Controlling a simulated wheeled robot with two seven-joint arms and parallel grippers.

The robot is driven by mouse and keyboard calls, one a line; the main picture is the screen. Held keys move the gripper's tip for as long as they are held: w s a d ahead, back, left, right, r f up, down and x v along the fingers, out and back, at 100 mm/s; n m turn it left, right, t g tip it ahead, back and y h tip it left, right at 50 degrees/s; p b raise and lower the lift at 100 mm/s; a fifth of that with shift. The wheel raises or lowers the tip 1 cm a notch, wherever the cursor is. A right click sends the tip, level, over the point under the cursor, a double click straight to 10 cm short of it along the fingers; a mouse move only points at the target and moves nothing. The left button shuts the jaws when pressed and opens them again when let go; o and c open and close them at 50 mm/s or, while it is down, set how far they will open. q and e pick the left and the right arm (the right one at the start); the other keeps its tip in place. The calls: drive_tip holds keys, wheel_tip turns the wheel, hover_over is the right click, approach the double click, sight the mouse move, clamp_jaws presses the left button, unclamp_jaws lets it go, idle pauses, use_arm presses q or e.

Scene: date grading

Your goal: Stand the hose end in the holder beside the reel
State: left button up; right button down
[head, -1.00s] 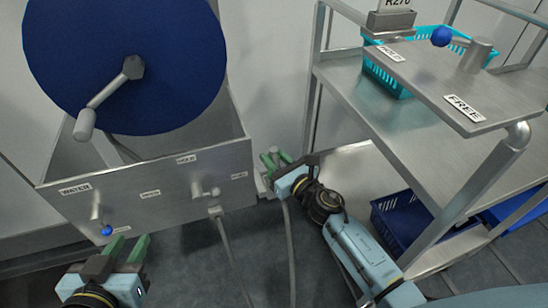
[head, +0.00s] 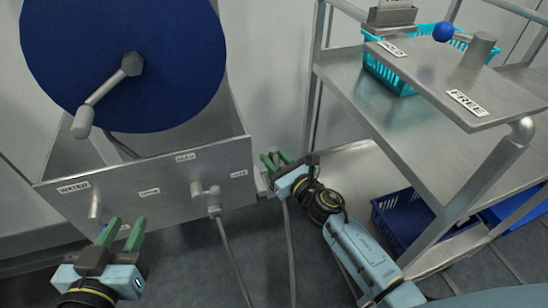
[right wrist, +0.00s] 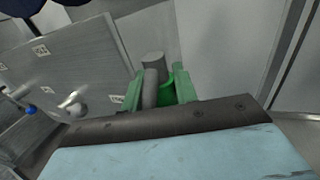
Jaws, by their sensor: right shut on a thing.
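My right gripper (head: 276,160) is beside the right end of the steel reel box. It is shut on the grey hose end (right wrist: 150,90), which stands roughly upright between the green fingers in the right wrist view. The grey hose (head: 291,250) hangs from there to the floor. A grey cylinder (right wrist: 153,60) shows just behind the hose end; I cannot tell whether it is part of the holder. A grey bracket (head: 261,182) at the box's side is partly hidden by my gripper. My left gripper (head: 126,226) is open and empty in front of the box, near the WATER lever (head: 95,205).
The blue reel (head: 120,60) with its crank handle (head: 82,122) sits above the steel box (head: 150,190). A second hose (head: 232,260) runs down from the box's valve (head: 205,190). A steel trolley (head: 400,120) with a teal basket (head: 392,80) stands at right.

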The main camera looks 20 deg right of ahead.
drive_tip(key=shift+f+b, duration=0.4)
drive_tip(key=shift+b, duration=0.05)
drive_tip(key=shift+f+b, duration=0.35)
drive_tip(key=shift+b, duration=0.05)
drive_tip(key=shift+f+b, duration=0.4)
drive_tip(key=shift+f, duration=0.05)
drive_tip(key=shift+f+b, duration=0.4)
drive_tip(key=shift+b, duration=0.05)
drive_tip(key=c, duration=1)
unclamp_jaws()
use_arm(q)
wheel_tip(320, 180, up, 11)
drive_tip(key=s+d+t+h, duration=0.1)
drive_tip(key=t+h, duration=0.1)
drive_tip(key=t, duration=0.5)
drive_tip(key=shift+s+d+t+h, duration=0.15)
drive_tip(key=shift+d+t+h, duration=0.1)
drive_tip(key=shift+t+h, duration=0.15)
use_arm(e)
drive_tip(key=shift+s+f, duration=0.1)
drive_tip(key=shift+s, duration=0.05)
use_arm(q)
drive_tip(key=shift+w+f+g+y+p, duration=0.15)
drive_tip(key=shift+w+f+g+p, duration=0.15)
drive_tip(key=shift+f+g, duration=0.15)
drive_tip(key=shift+w+f+g+y+p, duration=0.15)
drive_tip(key=shift+f+g+p, duration=0.15)
drive_tip(key=shift+f, duration=0.2)
use_arm(e)
drive_tip(key=v, duration=1.3)
